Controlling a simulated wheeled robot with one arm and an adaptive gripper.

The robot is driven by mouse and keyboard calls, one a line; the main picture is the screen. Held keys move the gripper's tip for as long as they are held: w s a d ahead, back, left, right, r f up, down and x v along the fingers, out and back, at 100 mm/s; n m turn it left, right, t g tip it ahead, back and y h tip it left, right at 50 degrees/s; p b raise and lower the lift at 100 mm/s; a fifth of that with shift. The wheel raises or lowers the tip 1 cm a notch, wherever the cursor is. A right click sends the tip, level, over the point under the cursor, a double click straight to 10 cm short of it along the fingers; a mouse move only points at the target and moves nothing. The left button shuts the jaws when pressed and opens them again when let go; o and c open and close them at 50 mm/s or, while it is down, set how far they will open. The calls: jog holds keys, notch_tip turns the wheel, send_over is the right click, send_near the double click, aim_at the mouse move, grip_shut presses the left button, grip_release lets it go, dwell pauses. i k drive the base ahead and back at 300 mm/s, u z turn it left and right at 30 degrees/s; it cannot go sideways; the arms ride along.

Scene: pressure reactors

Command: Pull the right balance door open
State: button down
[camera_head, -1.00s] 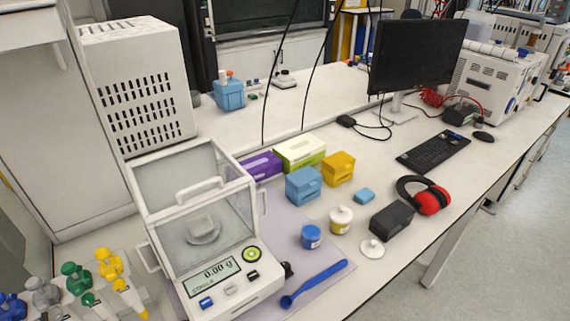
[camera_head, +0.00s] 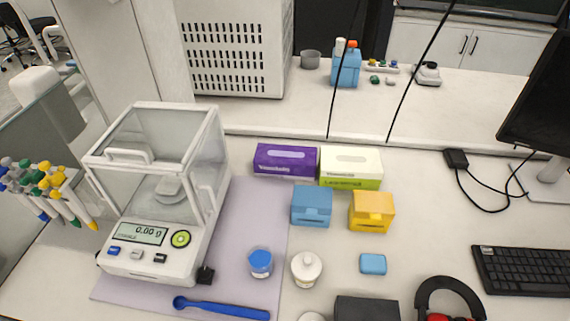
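The balance (camera_head: 160,195) stands on a pale purple mat (camera_head: 250,225) at the left of the bench. It has a glass draft shield with a white frame, and its display reads 0.00 g. A round pan (camera_head: 170,190) shows inside through the glass. The right balance door (camera_head: 212,165) is the glass side facing right, with a white handle (camera_head: 206,199) on it. The door looks shut, though the glass makes this hard to judge. My gripper is not in view.
Glove boxes (camera_head: 286,160) and blue (camera_head: 312,205) and yellow (camera_head: 371,210) boxes sit behind. Pipettes (camera_head: 50,190) hang at left. Mat beside the door is clear.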

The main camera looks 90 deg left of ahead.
aim_at(204, 210)
jog(key=z, duration=5.9)
jog(key=k, duration=1.2)
jog(key=z, duration=1.05)
jog(key=i, duration=0.5)
jog(key=u, duration=0.05)
